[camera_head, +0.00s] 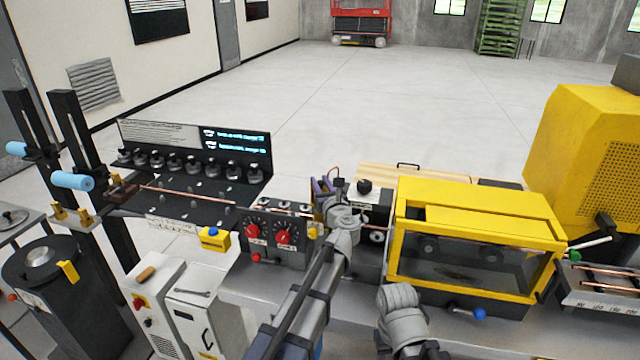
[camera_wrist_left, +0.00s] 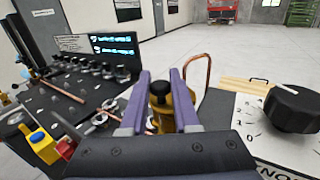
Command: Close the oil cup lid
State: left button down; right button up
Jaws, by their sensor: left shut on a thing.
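My left gripper (camera_head: 324,186) reaches over the middle of the machine line, beside the control box with red knobs. In the left wrist view, its two purple fingers (camera_wrist_left: 160,78) stand on either side of a small yellow fitting (camera_wrist_left: 183,103) with a black knob-like top (camera_wrist_left: 159,90), which appears to be the oil cup and its lid. The gripper is shut on this part. The fingers hide much of it, and I cannot tell the lid's angle. In the head view the cup is mostly hidden by my gripper.
A control box (camera_head: 275,240) with red knobs stands left of my gripper. A yellow guarded enclosure (camera_head: 480,215) stands to the right. A black dial (camera_wrist_left: 293,108) is close on the right in the wrist view. A copper tube (camera_head: 190,195) runs left.

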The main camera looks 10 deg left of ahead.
pick_arm(q)
jog(key=c, duration=0.7)
grip_release()
jog(key=shift+a, duration=0.1)
jog(key=shift+o, duration=0.2)
jog(key=shift+s, duration=0.1)
